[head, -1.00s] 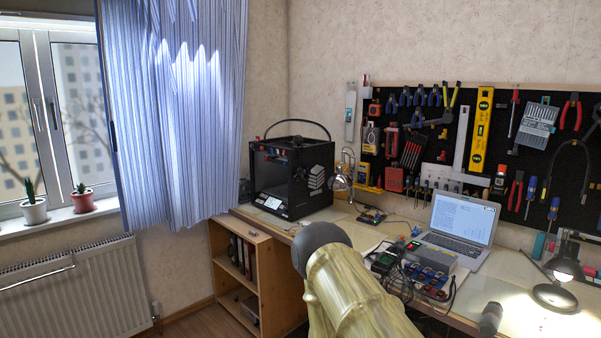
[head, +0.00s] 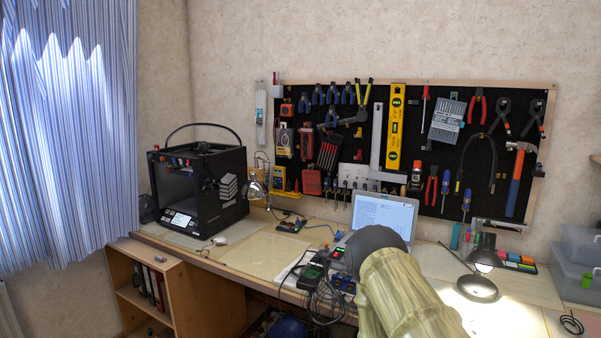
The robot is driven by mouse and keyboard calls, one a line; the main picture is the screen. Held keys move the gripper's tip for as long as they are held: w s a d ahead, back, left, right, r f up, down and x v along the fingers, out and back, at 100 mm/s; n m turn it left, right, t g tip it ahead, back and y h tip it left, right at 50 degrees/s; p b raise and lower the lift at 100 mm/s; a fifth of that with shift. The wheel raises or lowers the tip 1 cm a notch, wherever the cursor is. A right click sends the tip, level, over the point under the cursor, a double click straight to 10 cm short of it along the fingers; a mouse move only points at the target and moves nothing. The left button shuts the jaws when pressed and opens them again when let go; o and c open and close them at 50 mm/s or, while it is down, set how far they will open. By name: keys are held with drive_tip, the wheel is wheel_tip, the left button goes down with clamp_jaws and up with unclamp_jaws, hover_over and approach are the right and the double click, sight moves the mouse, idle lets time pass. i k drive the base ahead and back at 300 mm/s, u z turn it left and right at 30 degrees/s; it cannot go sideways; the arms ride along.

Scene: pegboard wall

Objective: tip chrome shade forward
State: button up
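The chrome shade (head: 256,189) is a small shiny lamp head on a thin stand, just right of the black 3D printer on the workbench. Its opening appears to face down and toward me, but it is small in the picture. A second desk lamp (head: 484,260) with a dark, lit head stands at the right end of the bench. My pale, mottled arm with a dark grey rounded end rises from the bottom, right of the chrome shade and apart from it in the picture. My gripper is not visible.
The 3D printer (head: 198,186) stands left of the chrome shade. A laptop (head: 383,216) is partly hidden behind my arm. Electronics and cables (head: 325,291) clutter the bench middle. A tool-hung pegboard (head: 345,112) is behind. The bench front (head: 255,253) below the shade is mostly clear.

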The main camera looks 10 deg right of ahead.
sight(254, 189)
drive_tip(key=z, duration=0.1)
drive_tip(key=i, duration=1.15)
drive_tip(key=u, duration=0.5)
